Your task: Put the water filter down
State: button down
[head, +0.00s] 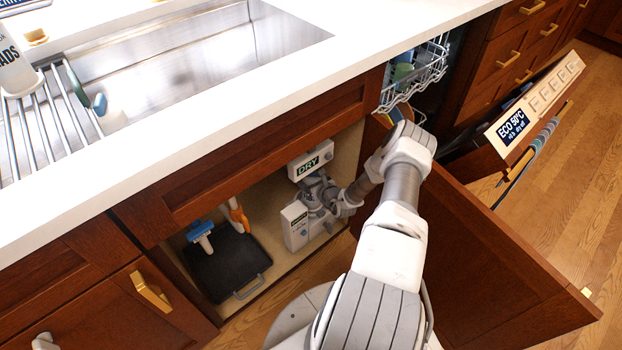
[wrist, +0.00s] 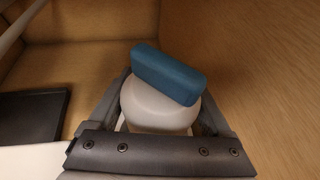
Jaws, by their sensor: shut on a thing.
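The water filter (wrist: 155,108) is a rounded whitish body with a blue bar across its top, seen in the wrist view. My gripper (wrist: 163,103) is shut on it, with one dark finger on each side of the white body. In the head view my gripper (head: 320,203) reaches into the open cabinet under the sink and hides most of the filter. I cannot tell whether the filter's base touches the cabinet floor.
A white box (head: 295,227) stands just left of my gripper, and a "DRY" unit (head: 310,161) hangs above it. A black tray (head: 226,266) lies left on the cabinet floor (head: 270,282). The open cabinet door (head: 490,265) is right of my arm.

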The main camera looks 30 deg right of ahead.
jog(key=shift+f, duration=0.35)
jog(key=shift+f, duration=0.15)
grip_release()
